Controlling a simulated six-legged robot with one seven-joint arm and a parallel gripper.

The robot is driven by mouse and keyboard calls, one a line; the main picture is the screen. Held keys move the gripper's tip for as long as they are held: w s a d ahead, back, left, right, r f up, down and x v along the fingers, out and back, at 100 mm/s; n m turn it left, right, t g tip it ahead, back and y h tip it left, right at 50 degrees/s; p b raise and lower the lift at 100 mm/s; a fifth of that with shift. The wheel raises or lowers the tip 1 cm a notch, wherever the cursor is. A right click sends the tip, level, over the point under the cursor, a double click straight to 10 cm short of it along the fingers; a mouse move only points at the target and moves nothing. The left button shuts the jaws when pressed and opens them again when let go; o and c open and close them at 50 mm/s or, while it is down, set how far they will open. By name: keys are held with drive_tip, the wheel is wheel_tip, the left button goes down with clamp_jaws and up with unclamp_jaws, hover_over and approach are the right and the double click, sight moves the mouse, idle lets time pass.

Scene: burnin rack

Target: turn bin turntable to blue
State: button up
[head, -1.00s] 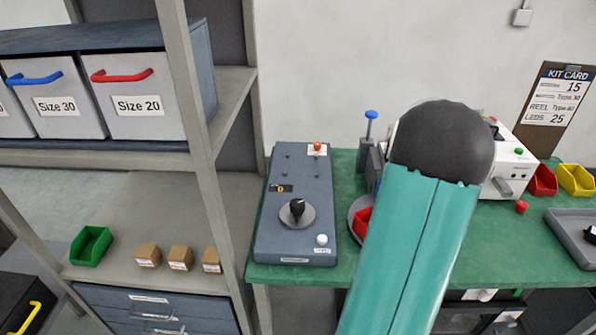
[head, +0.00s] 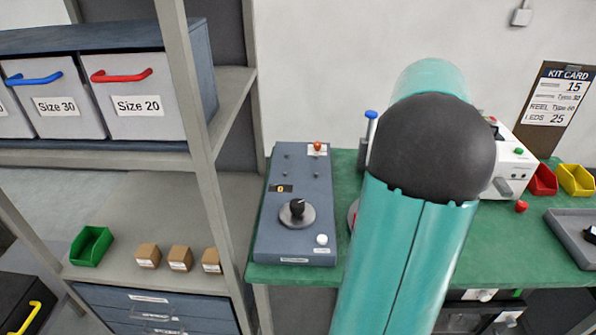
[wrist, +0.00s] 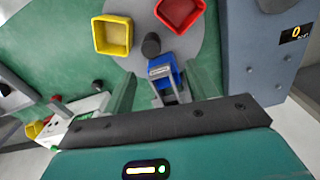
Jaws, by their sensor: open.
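The bin turntable, a grey disc (wrist: 208,45), shows in the wrist view with a red bin (wrist: 180,14) and a yellow bin (wrist: 112,36) on it. A dark round knob (wrist: 151,44) stands on the disc between them. A blue object with grey parts (wrist: 160,68) is at the disc's near edge; I cannot tell whether it is a bin or part of a fixture. My gripper (wrist: 163,76) is open, its fingers either side of this blue object in the picture; contact is unclear. In the head view my arm hides most of the turntable and the gripper.
A grey-blue control panel (head: 290,240) with a black dial stands left of the turntable on the green bench (head: 520,245). A blue-topped upright fixture (head: 371,116) is behind. A white machine (head: 515,160), small bins and a grey tray (head: 565,235) are at right.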

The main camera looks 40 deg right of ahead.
drive_tip(key=w+a+r+n, duration=0.1)
drive_tip(key=w+a, duration=0.2)
drive_tip(key=a, duration=0.5)
drive_tip(key=w+a+r+n+t+h, duration=0.1)
drive_tip(key=w+a+r+n, duration=0.1)
drive_tip(key=a, duration=0.7)
drive_tip(key=w+a+r+n+t, duration=0.1)
drive_tip(key=w+a, duration=0.3)
drive_tip(key=a, duration=0.4)
drive_tip(key=shift+w+a+r+n, duration=0.3)
drive_tip(key=shift+r+n, duration=0.2)
